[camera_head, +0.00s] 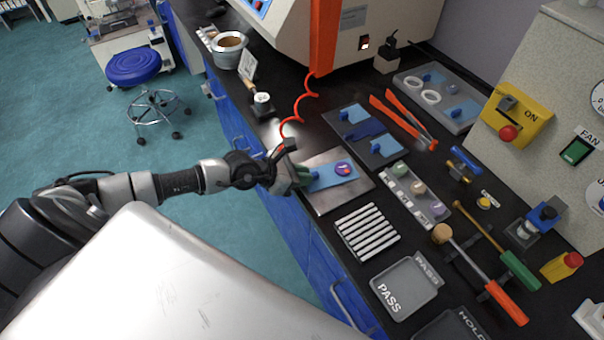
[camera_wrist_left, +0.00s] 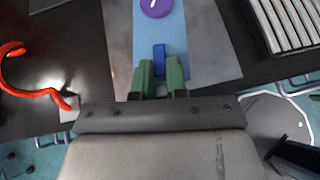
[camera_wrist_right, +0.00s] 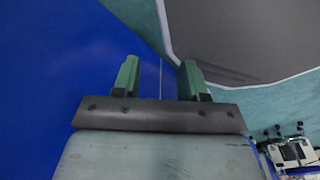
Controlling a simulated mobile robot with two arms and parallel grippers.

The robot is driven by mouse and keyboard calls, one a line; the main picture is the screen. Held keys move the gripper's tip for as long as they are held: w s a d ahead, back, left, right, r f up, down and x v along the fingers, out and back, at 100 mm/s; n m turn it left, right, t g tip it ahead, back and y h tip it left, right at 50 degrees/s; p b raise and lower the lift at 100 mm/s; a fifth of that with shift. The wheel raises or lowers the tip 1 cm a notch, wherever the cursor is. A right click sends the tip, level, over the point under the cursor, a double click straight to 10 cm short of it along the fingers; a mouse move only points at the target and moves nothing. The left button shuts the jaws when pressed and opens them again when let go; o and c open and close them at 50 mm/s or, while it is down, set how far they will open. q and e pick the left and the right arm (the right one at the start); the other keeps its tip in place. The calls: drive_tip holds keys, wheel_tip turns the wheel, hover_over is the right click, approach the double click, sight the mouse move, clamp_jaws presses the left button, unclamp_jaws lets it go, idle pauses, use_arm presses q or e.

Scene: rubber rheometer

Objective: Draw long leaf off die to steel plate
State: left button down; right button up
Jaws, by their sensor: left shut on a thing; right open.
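The steel plate (camera_head: 333,201) lies flat near the bench's front edge and also shows in the left wrist view (camera_wrist_left: 221,58). A light-blue long leaf (camera_head: 322,183) lies over it, with a round purple piece (camera_head: 343,168) on its far part. In the left wrist view, a dark-blue tab (camera_wrist_left: 159,55) stands at the leaf's near end (camera_wrist_left: 203,45). My left gripper (camera_wrist_left: 159,66) is shut on this tab, its green fingers either side. Which of the small plates is the die, I cannot tell. My right gripper (camera_wrist_right: 158,66) is open and empty, away from the bench top.
Dark plates with light-blue sheets (camera_head: 384,146) lie behind the steel plate. Orange tongs (camera_head: 402,120) lie further back. A rack of pale bars (camera_head: 367,232) and a PASS tray (camera_head: 405,289) stand to the right. A red coiled cord (camera_head: 298,106) hangs close to my left gripper.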

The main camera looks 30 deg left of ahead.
use_arm(q)
drive_tip(key=c, duration=1.1)
unclamp_jaws()
drive_tip(key=shift+p+v, duration=0.55)
drive_tip(key=shift+v, duration=0.25)
drive_tip(key=v, duration=0.2)
drive_tip(key=p+v, duration=0.2)
drive_tip(key=v, duration=0.1)
drive_tip(key=shift+s+d+r, duration=0.25)
drive_tip(key=shift+s, duration=0.2)
drive_tip(key=shift+d, duration=0.1)
